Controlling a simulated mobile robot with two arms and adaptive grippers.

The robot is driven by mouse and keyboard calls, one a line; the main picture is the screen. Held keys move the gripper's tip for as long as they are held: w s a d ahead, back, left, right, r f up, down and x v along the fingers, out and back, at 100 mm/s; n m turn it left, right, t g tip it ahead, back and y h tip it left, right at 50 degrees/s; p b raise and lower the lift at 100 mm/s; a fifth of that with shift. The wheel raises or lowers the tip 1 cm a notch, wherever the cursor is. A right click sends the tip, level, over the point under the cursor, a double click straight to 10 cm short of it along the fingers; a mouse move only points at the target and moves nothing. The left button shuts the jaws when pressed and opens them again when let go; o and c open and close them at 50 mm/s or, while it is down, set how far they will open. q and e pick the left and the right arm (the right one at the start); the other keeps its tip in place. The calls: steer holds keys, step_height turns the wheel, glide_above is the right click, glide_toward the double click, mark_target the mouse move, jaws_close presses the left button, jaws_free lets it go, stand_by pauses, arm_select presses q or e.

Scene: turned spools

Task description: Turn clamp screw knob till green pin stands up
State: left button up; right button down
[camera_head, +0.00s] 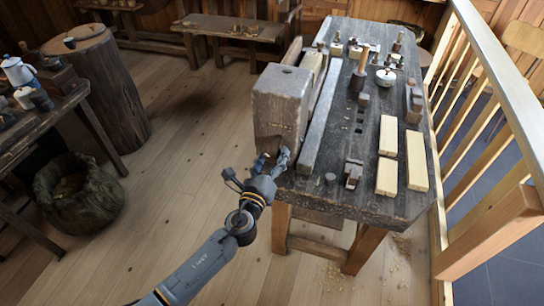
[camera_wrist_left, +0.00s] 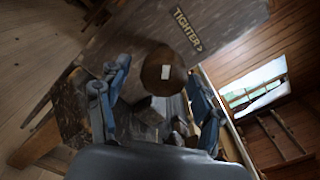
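The round brown clamp screw knob (camera_wrist_left: 163,72) with a small white mark shows in the left wrist view, in front of a wooden face lettered "TIGHTER >" (camera_wrist_left: 188,30). My left gripper (camera_wrist_left: 158,78) is open, one finger on each side of the knob, with a visible gap at least on the left side. In the head view my left gripper (camera_head: 271,162) is at the lower front of the big wooden clamp block (camera_head: 280,105) at the bench's left end, and the knob cannot be made out there. I cannot make out a green pin. My right gripper is not in view.
The workbench (camera_head: 345,205) carries pale wood blocks (camera_head: 388,135), a mallet-like tool (camera_head: 360,72) and small metal parts. A wooden railing (camera_head: 500,85) runs along its right side. A sack (camera_head: 78,190) and a tree stump (camera_head: 108,85) stand at left. The floor between is clear.

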arm_select(q)
steer(key=shift+w, duration=0.1)
steer(key=v, duration=1.2)
steer(key=shift+r, duration=0.1)
stand_by(0.6)
